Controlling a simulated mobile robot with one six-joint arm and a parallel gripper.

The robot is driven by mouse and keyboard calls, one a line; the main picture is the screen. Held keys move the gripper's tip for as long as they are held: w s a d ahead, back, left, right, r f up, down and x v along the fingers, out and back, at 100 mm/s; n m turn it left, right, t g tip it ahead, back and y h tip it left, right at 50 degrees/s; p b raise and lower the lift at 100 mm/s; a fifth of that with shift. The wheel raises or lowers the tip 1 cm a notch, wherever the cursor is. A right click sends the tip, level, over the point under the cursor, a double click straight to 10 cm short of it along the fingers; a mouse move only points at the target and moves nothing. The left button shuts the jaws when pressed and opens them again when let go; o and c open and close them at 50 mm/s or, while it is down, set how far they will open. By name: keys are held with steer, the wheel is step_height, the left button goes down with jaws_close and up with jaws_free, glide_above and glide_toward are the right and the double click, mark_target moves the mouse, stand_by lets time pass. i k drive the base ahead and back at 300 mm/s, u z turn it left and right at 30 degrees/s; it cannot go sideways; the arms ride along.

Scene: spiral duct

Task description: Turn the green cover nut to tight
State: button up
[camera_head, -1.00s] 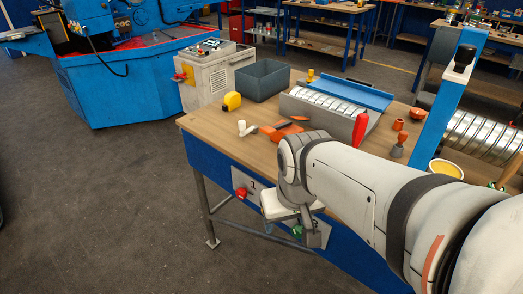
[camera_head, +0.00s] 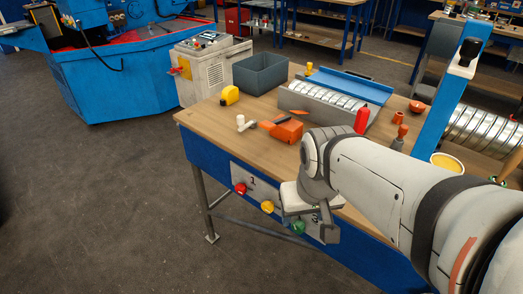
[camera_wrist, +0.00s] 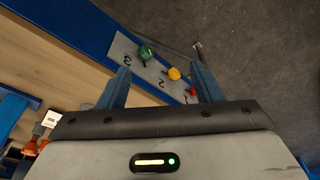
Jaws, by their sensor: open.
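The green cover nut (camera_head: 298,227) is on the pale numbered plate on the bench's blue front, at the end marked 3. It also shows in the wrist view (camera_wrist: 147,52), beyond my fingers and nearer the left finger, with a dark handle or pointer beside it. My gripper (camera_wrist: 161,75) is open with nothing between its fingers. In the head view my gripper (camera_head: 329,234) is just right of the green nut and apart from it, partly hidden by my wrist. The nut's tightness cannot be told.
A yellow nut (camera_head: 268,206) and a red nut (camera_head: 240,188) are on the same plate (camera_wrist: 122,48). On the bench stand a grey bin (camera_head: 261,74), an orange tool (camera_head: 286,128) and a red bottle (camera_head: 362,120). The floor before the bench is clear.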

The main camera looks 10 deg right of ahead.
mark_target(299, 227)
steer(key=u, duration=1.05)
steer(key=k, duration=0.9)
steer(key=z, duration=0.25)
steer(key=i, duration=0.5)
steer(key=z, duration=0.1)
